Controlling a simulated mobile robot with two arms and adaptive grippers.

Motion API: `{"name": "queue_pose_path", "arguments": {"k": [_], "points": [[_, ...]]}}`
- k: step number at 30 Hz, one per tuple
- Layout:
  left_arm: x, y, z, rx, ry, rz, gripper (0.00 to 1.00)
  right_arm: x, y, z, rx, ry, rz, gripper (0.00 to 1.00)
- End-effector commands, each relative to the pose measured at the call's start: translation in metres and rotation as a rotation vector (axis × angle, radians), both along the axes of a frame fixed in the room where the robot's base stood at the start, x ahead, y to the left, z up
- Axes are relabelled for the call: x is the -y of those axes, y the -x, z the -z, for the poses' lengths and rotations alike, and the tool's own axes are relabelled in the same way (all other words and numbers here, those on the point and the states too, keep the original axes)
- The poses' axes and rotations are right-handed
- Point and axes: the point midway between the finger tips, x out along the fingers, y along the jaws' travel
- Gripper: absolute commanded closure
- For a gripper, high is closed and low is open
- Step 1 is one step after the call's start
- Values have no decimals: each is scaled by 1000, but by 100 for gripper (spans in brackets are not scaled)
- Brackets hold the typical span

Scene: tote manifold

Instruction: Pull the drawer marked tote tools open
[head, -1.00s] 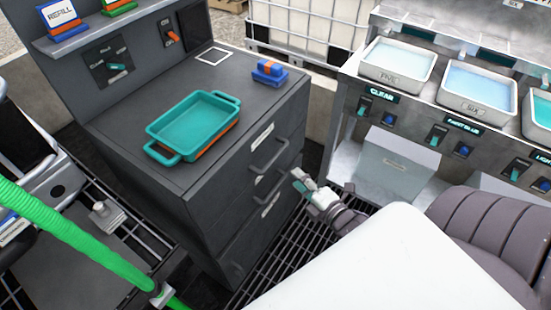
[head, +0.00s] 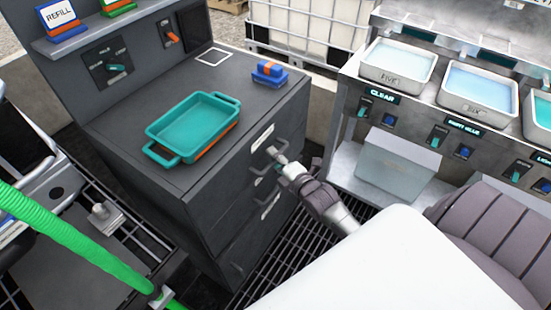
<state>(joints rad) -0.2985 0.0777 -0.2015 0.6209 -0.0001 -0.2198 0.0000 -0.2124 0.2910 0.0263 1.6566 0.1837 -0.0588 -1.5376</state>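The dark grey drawer cabinet (head: 190,215) stands in the middle of the head view, its drawer fronts facing right. The top drawer has a white label (head: 262,136), too small to read, and a bar handle (head: 292,148) partly hidden by my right gripper. Lower drawers sit below it, one with another white label (head: 269,207). All the drawers look closed. My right gripper (head: 276,156) is at the top drawer's handle; I cannot tell whether its fingers are around it, touching it, open or shut. My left gripper is not in view.
A teal tray (head: 190,122) and a blue-and-orange block (head: 269,73) rest on the cabinet top. To the right is a metal bench with white tubs (head: 397,64) and a grey box (head: 398,165) below. A green hose (head: 75,240) crosses the lower left.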

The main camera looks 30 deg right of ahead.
Motion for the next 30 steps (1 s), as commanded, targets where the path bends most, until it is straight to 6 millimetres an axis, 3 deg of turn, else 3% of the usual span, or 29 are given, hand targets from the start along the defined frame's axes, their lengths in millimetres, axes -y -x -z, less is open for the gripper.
{"name": "queue_pose_path", "arguments": {"k": [1,8,22,30], "points": [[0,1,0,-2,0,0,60,0,0,0,0,0,0,63],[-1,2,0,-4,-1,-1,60,0,0,0,0,0,0,100],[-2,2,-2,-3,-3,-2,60,1,3,0,-1,0,0,100],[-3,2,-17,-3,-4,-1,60,14,36,-1,-8,2,-2,100]]}}
